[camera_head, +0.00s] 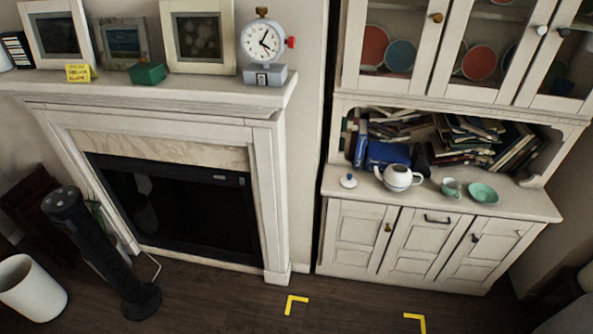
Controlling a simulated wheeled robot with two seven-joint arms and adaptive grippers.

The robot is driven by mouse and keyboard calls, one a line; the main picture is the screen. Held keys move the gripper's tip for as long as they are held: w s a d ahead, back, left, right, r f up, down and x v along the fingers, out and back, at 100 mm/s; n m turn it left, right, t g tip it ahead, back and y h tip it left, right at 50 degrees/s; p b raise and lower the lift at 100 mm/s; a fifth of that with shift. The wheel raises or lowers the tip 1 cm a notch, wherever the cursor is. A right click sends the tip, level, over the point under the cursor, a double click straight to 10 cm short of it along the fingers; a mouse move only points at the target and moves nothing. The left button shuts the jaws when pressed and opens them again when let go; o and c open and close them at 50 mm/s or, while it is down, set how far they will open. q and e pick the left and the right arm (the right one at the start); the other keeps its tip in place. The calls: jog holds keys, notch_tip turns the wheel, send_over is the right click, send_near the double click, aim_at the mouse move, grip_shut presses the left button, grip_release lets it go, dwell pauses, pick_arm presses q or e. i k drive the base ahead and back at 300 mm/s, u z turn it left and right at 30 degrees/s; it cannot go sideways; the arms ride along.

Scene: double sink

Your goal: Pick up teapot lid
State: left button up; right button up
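The teapot lid (348,181) is a small, round, white piece with a dark blue knob. It lies on the left end of the white cabinet's counter (440,202), near the front edge. The white teapot (398,178) stands to its right on the same counter, with its top opening uncovered. The lid and the teapot are apart. Neither of my grippers is in view.
A green cup (451,187) and a green saucer (482,193) are right of the teapot. Books (475,139) lean and lie behind. A fireplace with a mantel (160,88) stands left. A dark tower fan (98,250) and white bin (32,288) stand on the floor.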

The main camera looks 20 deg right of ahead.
aim_at(347, 180)
jog(key=u, duration=0.4)
jog(key=i, duration=1.55)
jog(key=z, duration=1.05)
jog(key=i, duration=0.65)
jog(key=z, duration=0.65)
